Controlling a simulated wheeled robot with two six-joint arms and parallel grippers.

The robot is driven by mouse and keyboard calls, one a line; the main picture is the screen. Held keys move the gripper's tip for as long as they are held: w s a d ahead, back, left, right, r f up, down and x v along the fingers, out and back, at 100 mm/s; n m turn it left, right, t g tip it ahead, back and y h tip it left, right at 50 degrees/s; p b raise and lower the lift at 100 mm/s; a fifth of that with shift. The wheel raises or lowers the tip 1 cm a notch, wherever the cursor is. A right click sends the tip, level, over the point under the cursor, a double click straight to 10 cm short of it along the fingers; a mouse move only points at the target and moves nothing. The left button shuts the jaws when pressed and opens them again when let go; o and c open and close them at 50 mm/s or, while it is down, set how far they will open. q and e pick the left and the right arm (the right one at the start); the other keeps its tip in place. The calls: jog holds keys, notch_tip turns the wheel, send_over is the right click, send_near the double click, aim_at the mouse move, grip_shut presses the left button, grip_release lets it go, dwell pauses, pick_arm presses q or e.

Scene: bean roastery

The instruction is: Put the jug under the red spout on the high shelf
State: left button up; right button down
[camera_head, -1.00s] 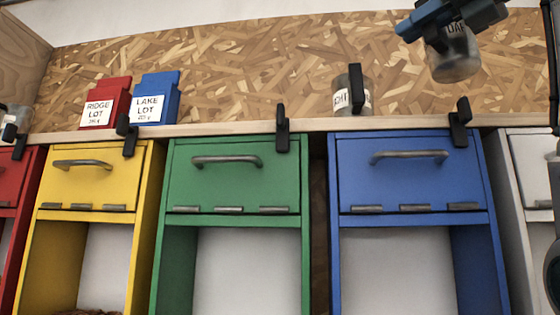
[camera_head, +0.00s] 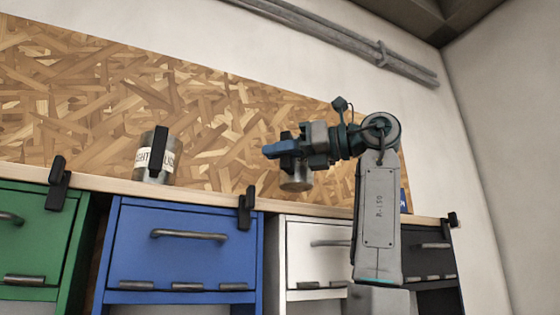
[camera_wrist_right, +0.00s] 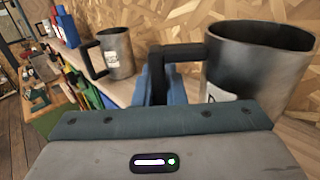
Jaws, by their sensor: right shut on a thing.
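My right gripper (camera_head: 287,152) is shut on a metal jug (camera_head: 296,180), above the shelf (camera_head: 225,198) over the white cabinet. In the right wrist view this grey jug (camera_wrist_right: 262,65) is large at the right, upright, its dark handle (camera_wrist_right: 185,52) between my fingers. Whether its base touches the shelf I cannot tell. A second metal jug (camera_head: 152,172) with a white label and black handle stands on the shelf to the left; it also shows in the right wrist view (camera_wrist_right: 118,55). No red spout shows clearly. My left gripper is not in view.
Below the shelf are green (camera_head: 35,228), blue (camera_head: 180,262), white (camera_head: 305,233) and black (camera_head: 435,262) cabinets. Black clips (camera_head: 246,207) stand on the shelf edge. The shelf between the two jugs looks clear. A chipboard wall (camera_head: 215,105) rises behind.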

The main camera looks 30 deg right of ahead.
aim_at(292, 170)
jog(key=shift+w+d+r+p, duration=0.15)
jog(key=shift+w+d+p, duration=0.2)
jog(key=shift+w+p, duration=0.2)
jog(key=f, duration=0.3)
jog(key=shift+w+a+f+p, duration=0.2)
jog(key=shift+a+p, duration=0.05)
jog(key=shift+p, duration=0.1)
jog(key=shift+d+f, duration=0.1)
jog(key=shift+f, duration=0.2)
jog(key=shift+d, duration=0.1)
jog(key=shift+s, duration=0.15)
jog(key=c, duration=1.9)
grip_release()
jog(key=shift+a+f, duration=0.15)
jog(key=shift+a, duration=0.1)
jog(key=shift+c, duration=0.2)
jog(key=o, duration=0.4)
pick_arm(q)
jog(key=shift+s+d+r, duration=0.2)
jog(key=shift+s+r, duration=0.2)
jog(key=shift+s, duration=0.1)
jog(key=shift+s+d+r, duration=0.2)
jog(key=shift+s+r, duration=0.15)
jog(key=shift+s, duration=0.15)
pick_arm(e)
jog(key=shift+o, duration=0.2)
jog(key=shift+d, duration=0.1)
